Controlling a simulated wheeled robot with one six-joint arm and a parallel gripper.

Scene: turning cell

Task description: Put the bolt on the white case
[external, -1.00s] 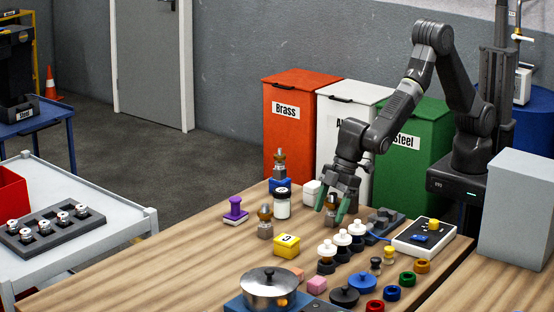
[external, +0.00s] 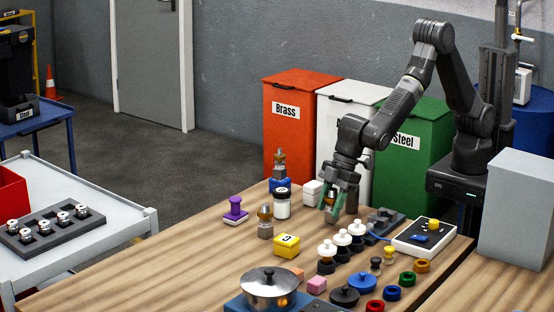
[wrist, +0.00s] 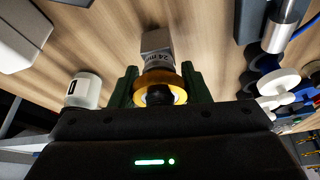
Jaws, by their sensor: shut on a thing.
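My gripper (external: 331,197) is shut on a part that I take to be the bolt (wrist: 160,88). In the wrist view it has a brass-coloured collar, a dark centre and a grey lower end marked "24 mm", between the green fingers. In the external view the fingers partly hide the bolt (external: 331,199); it is upright, low over the wooden table, and I cannot tell if its base touches. A small white box-like thing, likely the white case (external: 313,192), stands just left of and behind my gripper.
Similar brass-topped parts stand at the left (external: 265,221) and on a blue base behind (external: 280,165). A white jar (external: 282,207) and a yellow block (external: 287,245) are near. White-knobbed pieces (external: 341,238) stand in front, a control box (external: 423,237) at right.

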